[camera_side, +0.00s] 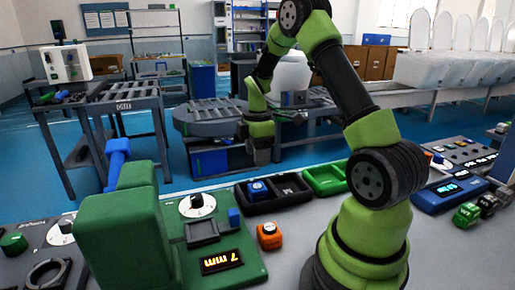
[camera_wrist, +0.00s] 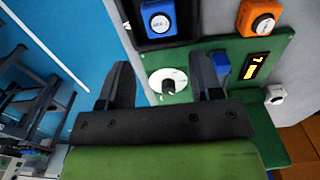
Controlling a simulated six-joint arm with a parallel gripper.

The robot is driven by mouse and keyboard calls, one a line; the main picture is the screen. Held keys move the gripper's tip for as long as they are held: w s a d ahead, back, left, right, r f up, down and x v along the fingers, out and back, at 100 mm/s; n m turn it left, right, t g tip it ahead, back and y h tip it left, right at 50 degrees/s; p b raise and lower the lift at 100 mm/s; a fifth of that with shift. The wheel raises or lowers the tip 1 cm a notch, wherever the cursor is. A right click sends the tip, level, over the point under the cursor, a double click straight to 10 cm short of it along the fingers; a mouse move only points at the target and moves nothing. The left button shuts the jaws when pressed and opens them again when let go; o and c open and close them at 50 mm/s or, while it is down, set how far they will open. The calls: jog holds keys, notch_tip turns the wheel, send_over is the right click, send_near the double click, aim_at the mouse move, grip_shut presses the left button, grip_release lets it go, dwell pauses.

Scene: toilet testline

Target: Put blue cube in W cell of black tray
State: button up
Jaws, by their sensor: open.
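The blue cube (camera_side: 258,190) sits in the left cell of the black tray (camera_side: 270,208) in the side view. It also shows at the top of the wrist view (camera_wrist: 158,18), inside the black tray's wall (camera_wrist: 190,40). The tray's other cell looks empty and has a pale letter that I cannot read surely. My gripper (camera_side: 262,156) is raised behind the tray in the side view. In the wrist view my gripper (camera_wrist: 162,78) is open, with nothing held between its fingers. The blue cube lies beyond the fingertips, apart from them.
A green panel (camera_side: 240,248) carries a white dial (camera_side: 197,205), a small blue block (camera_side: 234,217) and a display. An orange cube (camera_side: 269,236) stands at its right edge. A green tray (camera_side: 325,180) adjoins the black tray. A large green block (camera_side: 125,235) stands at front left.

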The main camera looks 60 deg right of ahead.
jog(key=s+a+r+m+t, duration=0.2)
jog(key=a+r+m+t, duration=0.3)
jog(key=a+r, duration=0.9)
jog(key=s+a+r+m+t+y, duration=0.2)
jog(key=s+a+r+m, duration=0.2)
jog(key=s+a+m, duration=0.4)
jog(key=s, duration=0.3)
jog(key=shift+a+r, duration=0.2)
jog(key=shift+a, duration=0.1)
